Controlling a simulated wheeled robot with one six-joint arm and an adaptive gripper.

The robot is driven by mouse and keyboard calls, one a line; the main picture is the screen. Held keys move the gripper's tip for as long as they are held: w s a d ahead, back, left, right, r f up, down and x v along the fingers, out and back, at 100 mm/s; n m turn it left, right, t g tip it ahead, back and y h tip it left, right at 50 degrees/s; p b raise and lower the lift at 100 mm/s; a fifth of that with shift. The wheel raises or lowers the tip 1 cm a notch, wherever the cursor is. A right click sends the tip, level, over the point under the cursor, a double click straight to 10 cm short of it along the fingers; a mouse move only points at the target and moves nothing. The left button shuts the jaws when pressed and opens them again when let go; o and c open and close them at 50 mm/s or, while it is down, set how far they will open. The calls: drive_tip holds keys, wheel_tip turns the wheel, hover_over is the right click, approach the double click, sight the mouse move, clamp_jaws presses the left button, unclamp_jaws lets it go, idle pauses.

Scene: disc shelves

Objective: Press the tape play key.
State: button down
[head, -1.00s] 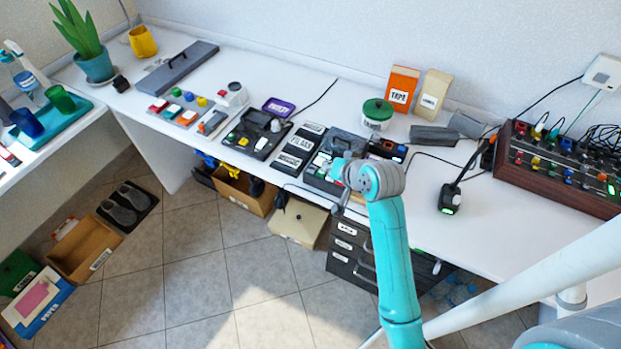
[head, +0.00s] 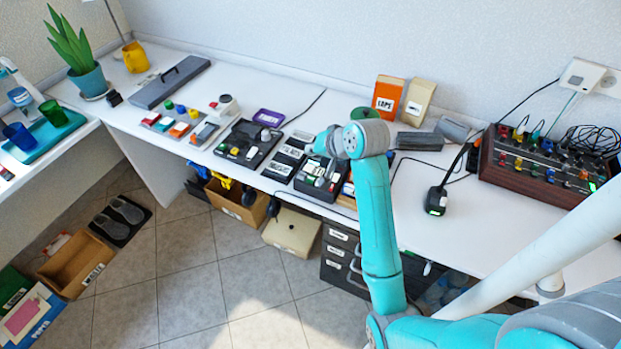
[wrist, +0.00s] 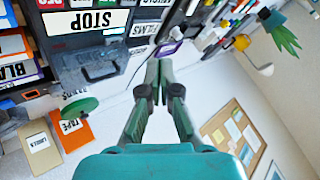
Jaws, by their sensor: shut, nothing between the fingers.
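The black tape deck (head: 318,179) stands near the desk's front edge, with small white, red and green keys on top. I cannot read a play label in any view. My gripper (wrist: 158,66) is shut and empty, its fingertips together. In the head view it is mostly hidden by my wrist, at the back of the deck. It appears raised above the desk; contact with any key cannot be seen.
Left of the deck are a strip of labelled cassettes (head: 290,157) and another black keyed device (head: 249,144). Behind stand an orange TAPE box (head: 388,96) and a cream box (head: 418,101). A cabled black device (head: 436,201) and a wooden-sided mixer (head: 540,165) lie right.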

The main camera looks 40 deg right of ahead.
sight(313, 179)
drive_tip(key=shift+f, duration=4.3)
drive_tip(key=shift+f, duration=0.15)
drive_tip(key=shift+f, duration=0.3)
drive_tip(key=shift+f, duration=0.4)
drive_tip(key=shift+r, duration=0.85)
drive_tip(key=shift+r, duration=2.5)
